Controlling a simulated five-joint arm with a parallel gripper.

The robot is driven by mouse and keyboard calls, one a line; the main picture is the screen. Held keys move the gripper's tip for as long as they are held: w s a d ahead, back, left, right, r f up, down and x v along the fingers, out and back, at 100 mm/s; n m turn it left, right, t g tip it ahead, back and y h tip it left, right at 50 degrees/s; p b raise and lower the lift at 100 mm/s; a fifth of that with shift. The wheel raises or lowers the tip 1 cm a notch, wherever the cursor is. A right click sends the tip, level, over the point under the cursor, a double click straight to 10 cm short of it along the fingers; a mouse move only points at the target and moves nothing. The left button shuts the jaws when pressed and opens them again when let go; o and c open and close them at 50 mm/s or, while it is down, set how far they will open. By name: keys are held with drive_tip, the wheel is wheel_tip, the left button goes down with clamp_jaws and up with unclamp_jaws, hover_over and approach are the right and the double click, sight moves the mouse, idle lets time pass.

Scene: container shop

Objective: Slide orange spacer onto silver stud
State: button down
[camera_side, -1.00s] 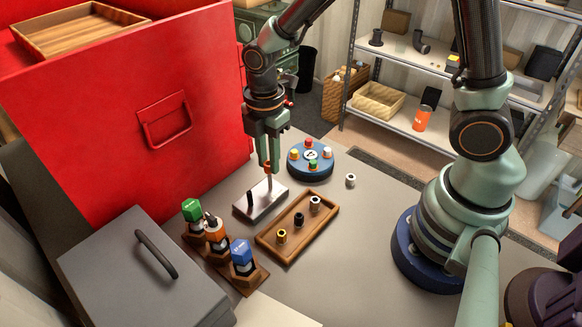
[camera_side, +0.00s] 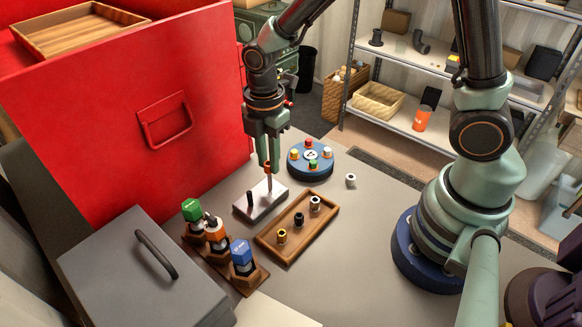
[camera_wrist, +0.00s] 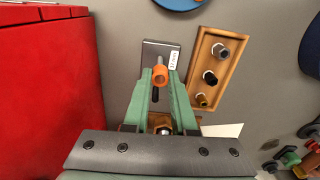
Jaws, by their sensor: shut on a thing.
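The orange spacer (camera_side: 268,168) is held between the fingertips of my gripper (camera_side: 268,163), above the small metal plate (camera_side: 258,205). The silver stud (camera_side: 269,183) stands upright on the plate just below the spacer. I cannot tell whether the stud's tip is inside the spacer. A black stud (camera_side: 250,198) stands at the plate's left. In the wrist view, the spacer (camera_wrist: 160,75) shows as an orange ring between the green fingers of my gripper (camera_wrist: 159,82), over the plate (camera_wrist: 151,49). The black stud (camera_wrist: 155,95) shows below it, and the silver stud is mostly hidden.
A wooden tray (camera_side: 264,240) with several small spacers lies in front. A round blue holder (camera_side: 311,172) stands behind to the right, with a loose white spacer (camera_side: 351,180) nearby. A bottle rack (camera_side: 250,284), grey box (camera_side: 120,270) and red cabinet (camera_side: 110,120) are on the left.

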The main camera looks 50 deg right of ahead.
sight(270, 175)
drive_tip(key=shift+f, duration=2.05)
idle(0.5)
drive_tip(key=c, duration=0.6)
unclamp_jaws()
drive_tip(key=shift+c, duration=0.2)
drive_tip(key=shift+r, duration=3.55)
